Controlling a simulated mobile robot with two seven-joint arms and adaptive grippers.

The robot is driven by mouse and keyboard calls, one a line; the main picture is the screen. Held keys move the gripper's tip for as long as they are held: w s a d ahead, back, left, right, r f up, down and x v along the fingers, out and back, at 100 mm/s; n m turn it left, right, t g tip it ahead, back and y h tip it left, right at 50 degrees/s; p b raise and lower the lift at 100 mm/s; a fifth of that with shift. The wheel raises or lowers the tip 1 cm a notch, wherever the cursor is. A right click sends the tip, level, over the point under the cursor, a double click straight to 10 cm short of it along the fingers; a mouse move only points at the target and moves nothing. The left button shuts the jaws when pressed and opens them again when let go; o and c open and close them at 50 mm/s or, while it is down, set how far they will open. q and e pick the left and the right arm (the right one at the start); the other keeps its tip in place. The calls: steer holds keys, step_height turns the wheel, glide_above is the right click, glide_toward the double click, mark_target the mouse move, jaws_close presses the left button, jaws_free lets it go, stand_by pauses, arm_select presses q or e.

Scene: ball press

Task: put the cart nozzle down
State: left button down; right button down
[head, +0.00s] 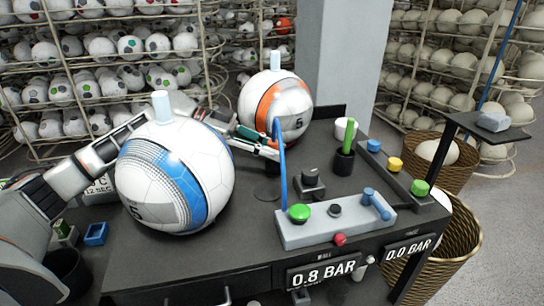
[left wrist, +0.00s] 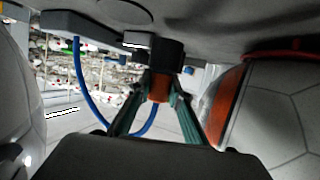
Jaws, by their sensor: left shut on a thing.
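My left gripper (head: 275,147) reaches in behind the blue-and-white ball, in front of the orange-and-white ball. In the left wrist view its teal fingers (left wrist: 159,92) are shut on the cart nozzle, whose orange part (left wrist: 159,88) shows between them. A black cylinder (left wrist: 155,62) adjoins the orange part; I cannot tell whether it belongs to the nozzle or to a holder. The blue hose (head: 281,165) arches up from the grey control box to the gripper, and also shows in the left wrist view (left wrist: 86,85). My right gripper is not in view.
The blue-and-white ball (head: 176,176) and the orange-and-white ball (head: 275,104) stand on the dark cart top (head: 240,245), each with a pale peg on top. The grey control box (head: 335,224), with a green button, and a black cup (head: 343,162) stand right of the gripper.

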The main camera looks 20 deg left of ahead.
arm_select(q)
steer(key=shift+f, duration=1)
steer(key=shift+f, duration=0.1)
steer(key=c, duration=1.8)
jaws_free()
steer(key=shift+c, duration=0.2)
